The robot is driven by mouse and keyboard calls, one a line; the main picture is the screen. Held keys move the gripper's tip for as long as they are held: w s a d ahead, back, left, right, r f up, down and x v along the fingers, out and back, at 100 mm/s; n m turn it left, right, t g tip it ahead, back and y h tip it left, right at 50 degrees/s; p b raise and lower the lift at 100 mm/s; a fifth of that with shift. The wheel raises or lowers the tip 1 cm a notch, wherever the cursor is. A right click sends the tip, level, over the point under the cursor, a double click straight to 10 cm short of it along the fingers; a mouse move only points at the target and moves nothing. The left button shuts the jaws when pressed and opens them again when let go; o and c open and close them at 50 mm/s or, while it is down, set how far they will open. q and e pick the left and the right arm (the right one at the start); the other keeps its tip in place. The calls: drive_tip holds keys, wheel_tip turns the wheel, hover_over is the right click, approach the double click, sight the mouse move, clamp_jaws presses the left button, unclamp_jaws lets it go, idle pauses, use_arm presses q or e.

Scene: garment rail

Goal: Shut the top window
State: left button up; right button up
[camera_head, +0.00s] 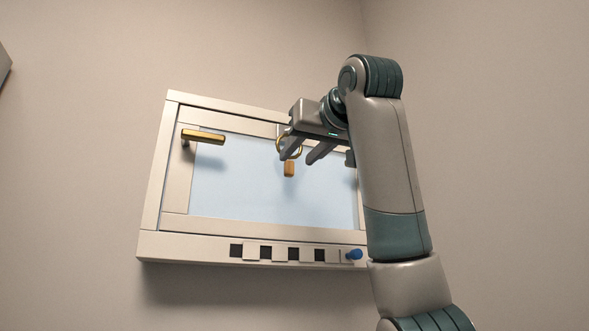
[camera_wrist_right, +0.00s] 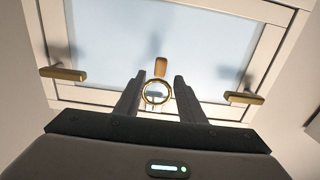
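The top window (camera_head: 255,185) is a pale pane in a cream sash and frame, high on the wall. I cannot tell from these views how far its sash stands from the frame. A brass handle (camera_head: 203,137) sits at its left; the right wrist view shows brass handles at the left (camera_wrist_right: 63,74) and right (camera_wrist_right: 244,98). A brass ring (camera_head: 288,147) with an orange-brown tab (camera_head: 289,169) hangs near the upper middle. My right gripper (camera_head: 301,156) is open at the ring. In the wrist view the ring (camera_wrist_right: 157,92) shows between the spread fingers. My left gripper is out of view.
A slotted vent strip (camera_head: 292,253) with dark openings runs along the lower frame, with a blue knob (camera_head: 354,254) at its right end. A grey edge (camera_head: 3,65) shows at the far upper left. The wall around the window is bare.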

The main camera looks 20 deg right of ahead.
drive_tip(key=s+b, duration=0.5)
drive_tip(key=s, duration=0.7)
drive_tip(key=shift+s+d, duration=0.2)
